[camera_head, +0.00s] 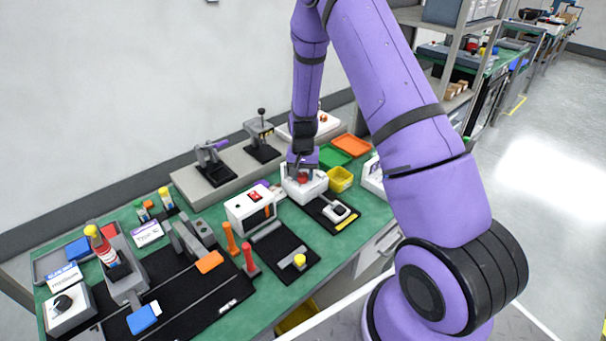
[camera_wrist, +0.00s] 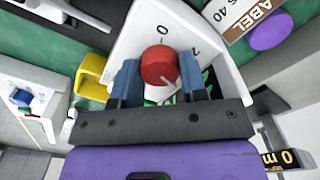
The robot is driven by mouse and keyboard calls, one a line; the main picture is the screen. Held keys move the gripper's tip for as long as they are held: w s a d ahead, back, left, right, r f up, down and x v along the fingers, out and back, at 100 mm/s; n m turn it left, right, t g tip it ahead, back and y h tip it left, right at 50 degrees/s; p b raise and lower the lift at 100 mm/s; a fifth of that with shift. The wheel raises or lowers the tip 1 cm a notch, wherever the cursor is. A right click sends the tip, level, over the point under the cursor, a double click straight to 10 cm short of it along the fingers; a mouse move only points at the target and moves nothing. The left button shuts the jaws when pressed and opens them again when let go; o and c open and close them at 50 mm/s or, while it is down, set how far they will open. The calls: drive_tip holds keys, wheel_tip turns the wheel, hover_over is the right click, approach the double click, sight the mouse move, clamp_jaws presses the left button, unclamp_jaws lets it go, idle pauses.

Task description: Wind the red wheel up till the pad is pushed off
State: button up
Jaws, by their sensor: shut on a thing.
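The red wheel (camera_wrist: 159,67) is a round red knob with a pale pointer line, on a white box (camera_wrist: 205,38) marked with a 0. In the wrist view my gripper (camera_wrist: 160,80) has its two blue fingers on either side of the wheel, shut on it. In the head view my gripper (camera_head: 303,168) reaches down over the white box (camera_head: 305,188), and only a bit of red shows beneath it. I cannot make out the pad for certain in either view.
A yellow bin (camera_head: 340,179) stands right beside the white box, with green (camera_head: 335,156) and orange (camera_head: 352,145) trays behind. A white box with a dark front (camera_head: 250,208) stands to the left. Black mats with tools cover much of the green bench.

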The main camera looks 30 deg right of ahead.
sight(303, 175)
drive_tip(key=shift+m, duration=1.1)
drive_tip(key=o, duration=0.6)
drive_tip(key=shift+o, duration=0.2)
drive_tip(key=shift+r, duration=0.1)
wheel_tip(303, 175, up, 11)
drive_tip(key=shift+f, duration=0.2)
